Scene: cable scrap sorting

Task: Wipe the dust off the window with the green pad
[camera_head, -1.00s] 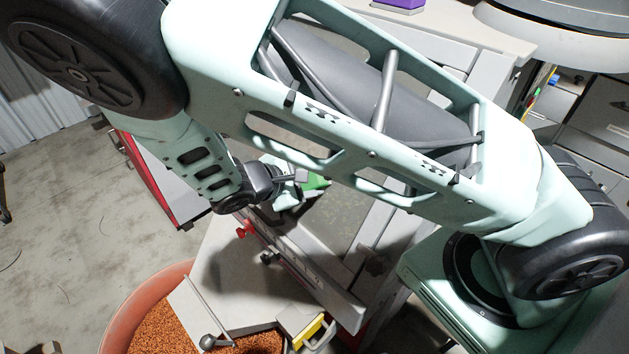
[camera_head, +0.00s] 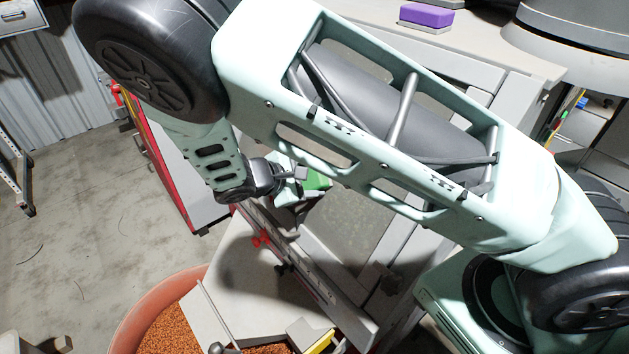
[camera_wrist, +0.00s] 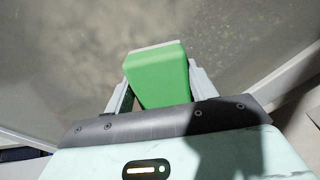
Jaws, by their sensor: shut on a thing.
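My gripper (camera_wrist: 158,85) is shut on the green pad (camera_wrist: 157,76), which sits between its two fingers in the wrist view. In the head view the green pad (camera_head: 316,180) shows only partly, beside my gripper (camera_head: 300,184) and under my arm. The window (camera_wrist: 75,50) is a grey pane with blotchy dust, in front of the pad in the wrist view. A pale strip shows along the pad's far edge, at the pane; I cannot tell whether it touches. In the head view the window (camera_head: 345,230) is partly hidden by my arm.
A light frame (camera_wrist: 290,80) borders the pane on the right. Below the window stand a pale board (camera_head: 250,290) and a terracotta tub (camera_head: 140,322) of orange-brown granules. A purple-and-white block (camera_head: 427,16) lies on the bench at the top. Open floor (camera_head: 90,220) is at the left.

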